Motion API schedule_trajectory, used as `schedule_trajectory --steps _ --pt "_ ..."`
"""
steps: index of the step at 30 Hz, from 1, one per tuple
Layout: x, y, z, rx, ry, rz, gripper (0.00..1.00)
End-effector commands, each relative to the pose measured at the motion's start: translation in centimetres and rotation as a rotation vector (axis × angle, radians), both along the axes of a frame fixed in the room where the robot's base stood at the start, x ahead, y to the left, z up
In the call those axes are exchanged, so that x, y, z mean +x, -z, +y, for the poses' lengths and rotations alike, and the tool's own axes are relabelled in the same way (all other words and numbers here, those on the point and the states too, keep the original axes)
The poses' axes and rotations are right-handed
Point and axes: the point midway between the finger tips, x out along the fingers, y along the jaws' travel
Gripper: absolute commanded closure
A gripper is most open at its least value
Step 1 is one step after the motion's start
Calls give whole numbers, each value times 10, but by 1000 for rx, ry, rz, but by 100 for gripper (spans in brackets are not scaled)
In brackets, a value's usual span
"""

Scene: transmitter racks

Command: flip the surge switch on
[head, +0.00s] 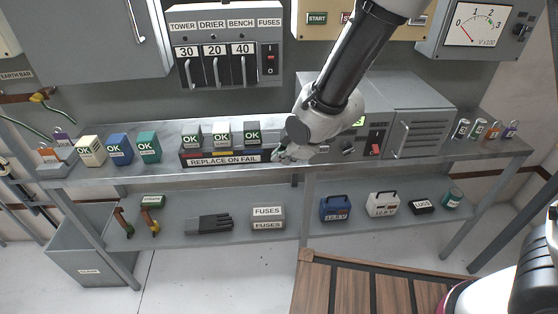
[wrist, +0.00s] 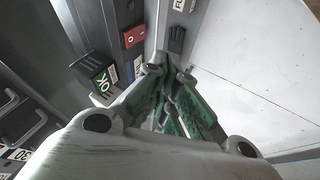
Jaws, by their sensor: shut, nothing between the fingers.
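No label reading "surge" is legible. A long dark unit marked REPLACE ON FAIL (head: 212,160) sits on the bench with OK blocks along its top. In the wrist view, a red switch-like part (wrist: 133,36) with a white round mark shows beyond an OK block (wrist: 102,82). My gripper (head: 283,154) is at the right end of the unit, low over the bench. Its green fingers (wrist: 167,78) are shut and empty. The fingertips are right of the red part in the wrist view; I cannot tell whether they touch anything. My arm and gripper hide part of the bench there.
A grey cabinet (head: 424,136) with a red lever (head: 376,144) stands right of my gripper. A wall panel with a red switch (head: 270,57) hangs behind. Loose OK blocks (head: 119,149) stand left. The lower shelf (head: 335,232) holds a black glove (head: 208,223) and boxes.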

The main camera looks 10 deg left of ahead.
Motion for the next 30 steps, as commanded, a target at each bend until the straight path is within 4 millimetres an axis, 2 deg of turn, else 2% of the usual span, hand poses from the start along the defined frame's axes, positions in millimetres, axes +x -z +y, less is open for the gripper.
schedule_trajectory --steps 7,12,23,27,30 --pt "-12 -33 -18 2 0 -2 100" --pt "-17 -44 -26 0 0 0 100" --pt "-18 -47 -28 0 0 0 100" --pt "-25 -33 -30 -3 -1 2 100" --pt "-24 -34 -30 0 0 0 100"
